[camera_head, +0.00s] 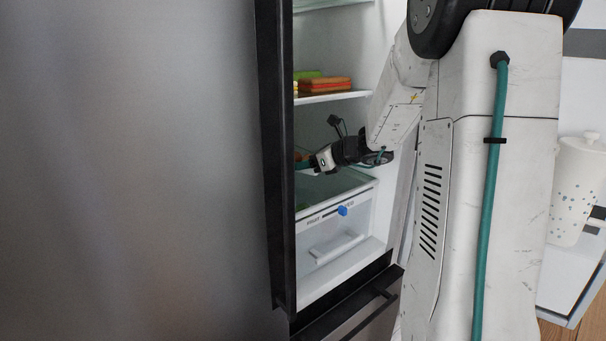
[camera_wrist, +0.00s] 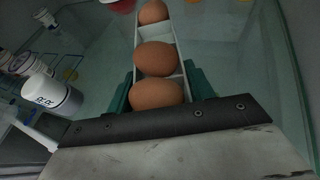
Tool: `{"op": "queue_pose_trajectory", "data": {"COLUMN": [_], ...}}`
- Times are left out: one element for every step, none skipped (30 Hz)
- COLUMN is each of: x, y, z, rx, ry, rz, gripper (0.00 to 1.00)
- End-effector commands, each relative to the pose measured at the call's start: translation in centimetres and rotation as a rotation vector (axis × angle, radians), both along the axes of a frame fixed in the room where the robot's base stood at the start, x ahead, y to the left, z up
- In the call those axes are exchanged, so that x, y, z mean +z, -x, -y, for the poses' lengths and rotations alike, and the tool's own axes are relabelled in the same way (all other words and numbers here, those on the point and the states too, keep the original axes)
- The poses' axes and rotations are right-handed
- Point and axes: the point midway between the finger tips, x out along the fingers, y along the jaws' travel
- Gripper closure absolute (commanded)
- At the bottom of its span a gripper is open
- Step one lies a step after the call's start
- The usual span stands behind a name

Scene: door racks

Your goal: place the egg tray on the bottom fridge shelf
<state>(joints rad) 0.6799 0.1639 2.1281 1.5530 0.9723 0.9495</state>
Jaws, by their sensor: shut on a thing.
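The egg tray (camera_wrist: 181,54) is a narrow white tray holding brown eggs in a row, seen in the wrist view. My gripper (camera_wrist: 160,92) is shut on its near end, with a green finger on each side. In the head view my gripper (camera_head: 312,163) is inside the open fridge, above the glass bottom shelf (camera_head: 340,186). The fridge door edge hides most of the tray there. I cannot tell whether the tray touches the shelf.
The fridge door (camera_head: 275,150) stands to the left of my arm. A shelf (camera_head: 335,97) above holds colourful packages (camera_head: 325,84). A drawer (camera_head: 335,248) is below the glass. In the wrist view, white bottles (camera_wrist: 52,94) stand at the left.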

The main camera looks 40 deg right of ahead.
Motion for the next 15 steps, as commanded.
{"op": "queue_pose_trajectory", "data": {"x": [0.0,-0.1,-0.7,-1.1,-1.4,-1.9,-2.2,-2.6,-3.0,-3.3,-3.5,-3.5,-3.6,-3.5,-3.5], "y": [-0.5,-0.9,-0.7,-0.7,-0.6,-0.6,-0.6,-0.6,-0.6,-0.6,-0.6,-0.6,-0.6,-0.6,-0.6], "z": [0.0,0.1,0.1,0.1,0.1,0.1,0.1,0.1,0.1,0.1,0.1,0.1,0.1,0.1,0.1], "rx": [0.001,0.001,0.000,0.000,0.001,0.000,0.000,0.000,0.000,0.001,0.001,0.000,0.000,0.000,0.000], "ry": [0.000,0.000,-0.002,-0.002,-0.002,-0.002,-0.002,-0.002,-0.002,-0.001,-0.001,0.000,0.000,0.000,0.000], "rz": [0.001,0.001,-0.002,-0.002,-0.002,-0.002,-0.002,-0.002,-0.002,-0.001,-0.001,0.001,0.001,0.001,0.001], "gripper": [0.71,0.71,0.71,0.71,0.71,0.71,0.71,0.71,0.71,0.71,0.71,0.71,0.71,0.71,0.71]}}
